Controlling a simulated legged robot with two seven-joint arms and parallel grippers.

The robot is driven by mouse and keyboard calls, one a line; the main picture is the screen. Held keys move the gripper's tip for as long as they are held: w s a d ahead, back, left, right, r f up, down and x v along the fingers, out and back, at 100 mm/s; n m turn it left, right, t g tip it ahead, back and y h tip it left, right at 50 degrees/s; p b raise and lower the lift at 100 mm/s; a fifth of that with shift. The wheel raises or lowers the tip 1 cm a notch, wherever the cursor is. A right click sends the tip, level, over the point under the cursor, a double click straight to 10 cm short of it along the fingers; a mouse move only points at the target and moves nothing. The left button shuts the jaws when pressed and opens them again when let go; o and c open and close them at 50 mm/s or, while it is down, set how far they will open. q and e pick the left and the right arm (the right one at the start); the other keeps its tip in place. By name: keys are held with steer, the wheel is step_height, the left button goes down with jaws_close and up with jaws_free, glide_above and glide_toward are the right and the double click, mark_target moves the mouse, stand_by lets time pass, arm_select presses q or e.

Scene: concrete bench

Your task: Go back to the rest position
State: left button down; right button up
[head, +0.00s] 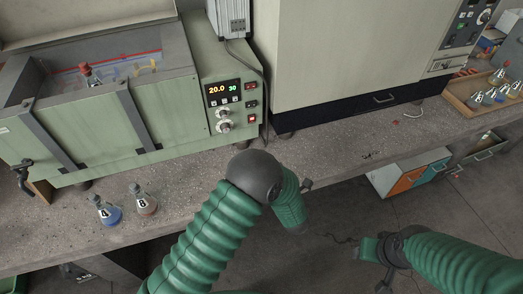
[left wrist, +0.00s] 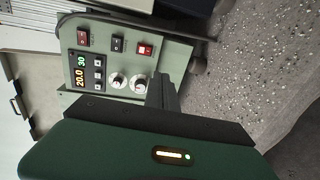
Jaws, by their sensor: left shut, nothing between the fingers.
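My left arm (head: 205,240) rises from the bottom of the head view to a dark elbow joint, and its forearm (head: 290,207) drops beyond it in front of the bench edge. In the left wrist view my left gripper (left wrist: 161,88) shows as dark fingers, shut and empty, in front of the green control panel (left wrist: 130,60). I cannot make out its fingers in the head view. My right arm (head: 465,262) comes in from the right to a dark joint (head: 402,244) over the floor. Its gripper fingers do not show.
Two flasks, blue (head: 108,212) and brown (head: 143,200), stand on the concrete bench (head: 185,205) before the water bath (head: 90,130). A large cabinet (head: 350,50) stands at the back. A wooden tray (head: 460,92) with several flasks is at the right. Open floor lies in front.

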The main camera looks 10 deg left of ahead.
arm_select(q)
step_height(320, 180, up, 4)
steer(key=d+m+g+h+p, duration=0.1)
steer(key=d+m+g+h, duration=0.15)
steer(key=m+h, duration=0.75)
steer(key=s+a+m+g, duration=0.4)
steer(key=s+m, duration=0.3)
steer(key=s, duration=0.5)
steer(key=s+a+m+g, duration=0.4)
steer(key=s+m, duration=0.3)
steer(key=s, duration=0.5)
steer(key=shift+s+m+g+y+p, duration=0.3)
steer(key=shift+m+g+y+p, duration=0.05)
steer(key=shift+m+y, duration=0.05)
